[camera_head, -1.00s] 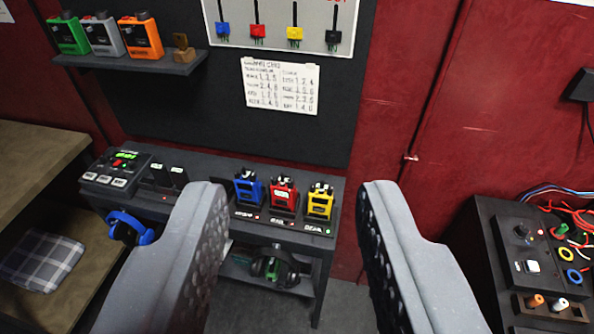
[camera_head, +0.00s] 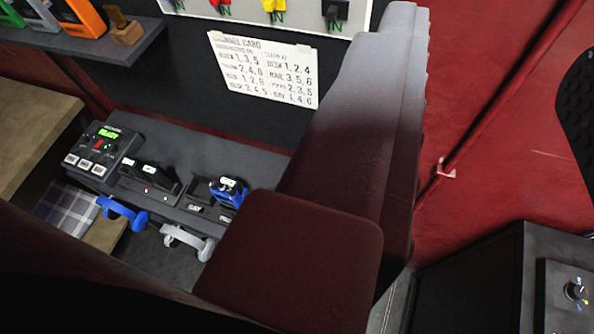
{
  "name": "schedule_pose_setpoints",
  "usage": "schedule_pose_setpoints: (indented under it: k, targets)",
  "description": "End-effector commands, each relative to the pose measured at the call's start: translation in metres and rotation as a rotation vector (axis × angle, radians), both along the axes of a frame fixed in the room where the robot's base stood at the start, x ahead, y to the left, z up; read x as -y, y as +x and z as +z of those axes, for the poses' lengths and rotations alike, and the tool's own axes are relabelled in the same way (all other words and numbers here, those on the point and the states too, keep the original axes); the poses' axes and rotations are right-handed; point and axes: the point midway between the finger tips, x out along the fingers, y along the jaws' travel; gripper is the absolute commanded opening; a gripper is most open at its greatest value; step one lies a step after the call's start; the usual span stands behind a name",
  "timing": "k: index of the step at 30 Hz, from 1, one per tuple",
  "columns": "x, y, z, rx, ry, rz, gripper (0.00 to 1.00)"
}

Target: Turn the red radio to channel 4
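The red radio is not visible; a large dark finger of my gripper covers the part of the bench right of the blue radio (camera_head: 229,192). The yellow radio is hidden too. The blue radio stands upright in its charger on the dark bench (camera_head: 215,143), close to the left of that finger. My gripper (camera_head: 490,90) is open: one finger fills the middle of the view, the other shows only as a dotted dark pad at the right edge. Red wall shows between them, and I see nothing held.
A channel card (camera_head: 262,68) with number lists hangs on the dark wall. A console (camera_head: 105,150) with a lit green display sits at the bench's left end. Blue headphones (camera_head: 122,214) and pale headphones (camera_head: 188,241) hang at its front edge. A black box (camera_head: 470,280) stands lower right.

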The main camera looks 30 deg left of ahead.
Motion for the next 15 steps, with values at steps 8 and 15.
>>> schedule_pose_setpoints:
  k: [8, 15]
  targets:
    - [0.0000, -0.0002, 0.0001, 0.000, 0.000, 0.000, 0.36]
    - [-0.0021, 0.0055, -0.0024, -0.018, -0.014, 0.009, 0.36]
